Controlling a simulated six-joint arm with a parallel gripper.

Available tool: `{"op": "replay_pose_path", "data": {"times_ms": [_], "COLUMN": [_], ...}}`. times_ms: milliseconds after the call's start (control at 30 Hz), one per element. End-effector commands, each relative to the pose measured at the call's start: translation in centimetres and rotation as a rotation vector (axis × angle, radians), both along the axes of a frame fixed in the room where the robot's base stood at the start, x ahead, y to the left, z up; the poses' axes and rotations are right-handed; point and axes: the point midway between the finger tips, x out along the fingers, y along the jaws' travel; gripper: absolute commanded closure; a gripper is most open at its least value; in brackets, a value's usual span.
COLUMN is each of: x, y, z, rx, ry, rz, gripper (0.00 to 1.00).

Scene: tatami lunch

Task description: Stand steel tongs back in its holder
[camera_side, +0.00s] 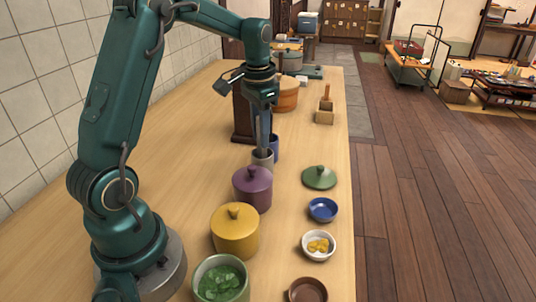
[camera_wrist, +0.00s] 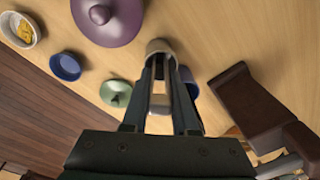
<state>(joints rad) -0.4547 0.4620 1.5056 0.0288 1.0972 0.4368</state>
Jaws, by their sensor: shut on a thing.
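My gripper (camera_side: 264,118) points straight down over the far middle of the counter, shut on the steel tongs (camera_side: 264,145). The tongs hang upright below it, mostly covered by the fingers. Directly beneath is a small grey-beige cup-shaped holder (camera_side: 263,160), which also shows in the wrist view (camera_wrist: 158,46) just past the fingertips. The lower end of the tongs is at the holder's mouth and looks to be inside it; how deep is hidden. A blue cup (camera_side: 274,146) stands close behind the holder.
A purple lidded pot (camera_side: 252,188) stands just in front of the holder, with a yellow pot (camera_side: 235,231) nearer. A dark wooden stand (camera_side: 242,118) is close on the left. A green lid (camera_side: 319,177) and blue bowl (camera_side: 322,209) lie right. The counter between is bare.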

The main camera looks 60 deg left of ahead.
Motion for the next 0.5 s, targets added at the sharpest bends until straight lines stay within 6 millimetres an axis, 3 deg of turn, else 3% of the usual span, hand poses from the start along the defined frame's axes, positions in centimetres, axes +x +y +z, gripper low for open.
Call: {"op": "replay_pose_path", "data": {"times_ms": [500], "x": [-0.04], "y": [-0.02], "z": [-0.52], "rx": [-0.001], "ry": [0.002], "rz": [0.000], "gripper": [1.00]}}
